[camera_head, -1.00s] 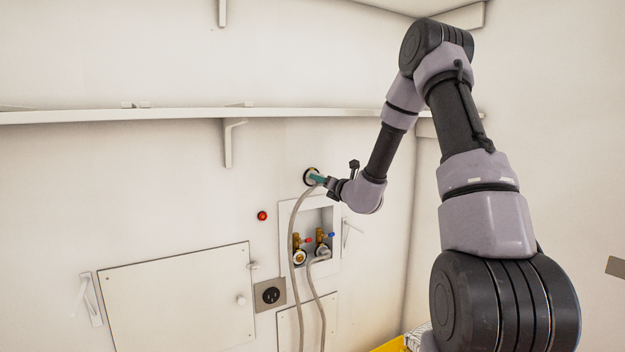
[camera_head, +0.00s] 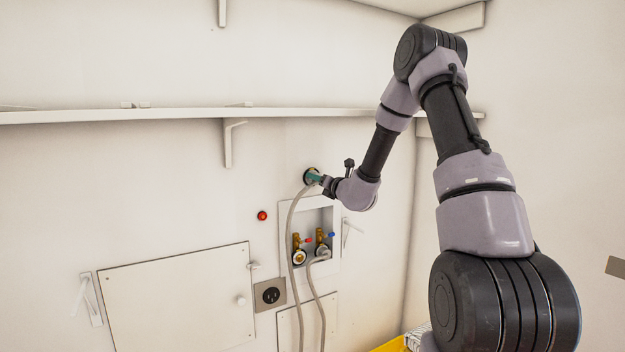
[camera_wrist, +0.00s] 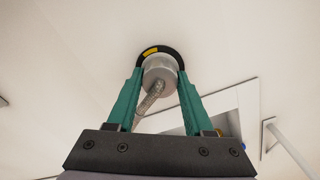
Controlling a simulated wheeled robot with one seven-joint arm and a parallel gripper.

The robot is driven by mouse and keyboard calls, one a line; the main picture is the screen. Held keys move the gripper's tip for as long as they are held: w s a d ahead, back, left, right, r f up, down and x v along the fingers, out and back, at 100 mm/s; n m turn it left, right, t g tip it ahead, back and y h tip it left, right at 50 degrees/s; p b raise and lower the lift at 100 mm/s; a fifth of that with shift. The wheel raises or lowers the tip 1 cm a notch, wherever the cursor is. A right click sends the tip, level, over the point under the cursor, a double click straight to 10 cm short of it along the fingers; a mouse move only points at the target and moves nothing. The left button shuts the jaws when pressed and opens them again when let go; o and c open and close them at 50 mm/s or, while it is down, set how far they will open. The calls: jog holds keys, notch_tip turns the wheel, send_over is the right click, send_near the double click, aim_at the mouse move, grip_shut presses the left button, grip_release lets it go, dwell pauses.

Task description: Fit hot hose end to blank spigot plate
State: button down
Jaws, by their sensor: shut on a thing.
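My gripper (camera_wrist: 159,88) has its teal fingers shut on the silver hose end (camera_wrist: 159,70), one finger on each side. A grey hose (camera_head: 291,225) hangs down from it. Right behind the hose end is the round black spigot plate (camera_wrist: 151,52) with a yellow mark, on the wall above the recessed valve box. In the head view the plate (camera_head: 308,172) is partly covered by my gripper (camera_head: 315,178). The hose end overlaps the plate's middle; I cannot tell how far it is seated on the spigot, which is hidden.
A red button (camera_head: 262,216), an outlet (camera_head: 271,295) and a long shelf (camera_head: 100,116) are on the wall.

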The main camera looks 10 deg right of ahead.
dwell(0.6)
jog(key=shift+c, duration=1)
grip_release()
